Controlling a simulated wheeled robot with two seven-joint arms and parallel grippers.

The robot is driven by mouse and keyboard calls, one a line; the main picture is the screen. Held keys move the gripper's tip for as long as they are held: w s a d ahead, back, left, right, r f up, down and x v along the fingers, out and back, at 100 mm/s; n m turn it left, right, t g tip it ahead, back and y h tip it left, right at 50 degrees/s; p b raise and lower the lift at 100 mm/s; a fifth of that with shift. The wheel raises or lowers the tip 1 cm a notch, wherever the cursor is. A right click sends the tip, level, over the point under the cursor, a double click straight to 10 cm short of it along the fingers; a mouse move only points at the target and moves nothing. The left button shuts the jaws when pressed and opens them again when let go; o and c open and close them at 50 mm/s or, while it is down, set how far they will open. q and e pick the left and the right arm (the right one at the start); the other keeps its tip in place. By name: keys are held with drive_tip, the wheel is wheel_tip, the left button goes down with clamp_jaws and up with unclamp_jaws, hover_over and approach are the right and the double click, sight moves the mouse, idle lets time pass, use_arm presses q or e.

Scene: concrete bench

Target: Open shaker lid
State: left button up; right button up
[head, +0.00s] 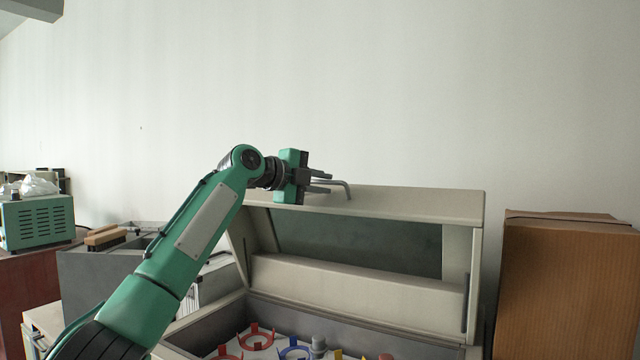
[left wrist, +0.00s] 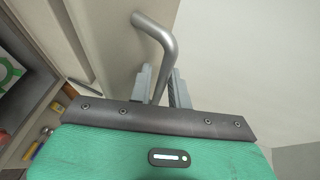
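The shaker is a beige box whose lid (head: 400,205) stands raised and tilted up, with a dark window in it. A bent grey metal handle (head: 347,188) sticks out from the lid's top; it also shows in the left wrist view (left wrist: 158,38). My left gripper (head: 325,181) is at the handle, its two fingers apart with the bar running between them. Small gaps seem to show beside the bar in the left wrist view (left wrist: 162,88). My right gripper is in neither view.
Inside the shaker are red and blue clamps (head: 295,350) and several small coloured pieces. A cardboard box (head: 570,280) stands close on the right. A grey bin (head: 85,285) with a brush (head: 105,236) and a green device (head: 38,222) are on the left.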

use_arm(q)
drive_tip(key=shift+s+a+b, duration=0.2)
drive_tip(key=shift+a+b, duration=0.2)
drive_tip(key=shift+b, duration=0.1)
drive_tip(key=b+v, duration=0.6)
drive_tip(key=v, duration=0.7)
drive_tip(key=shift+b, duration=0.35)
drive_tip(key=shift+d, duration=0.1)
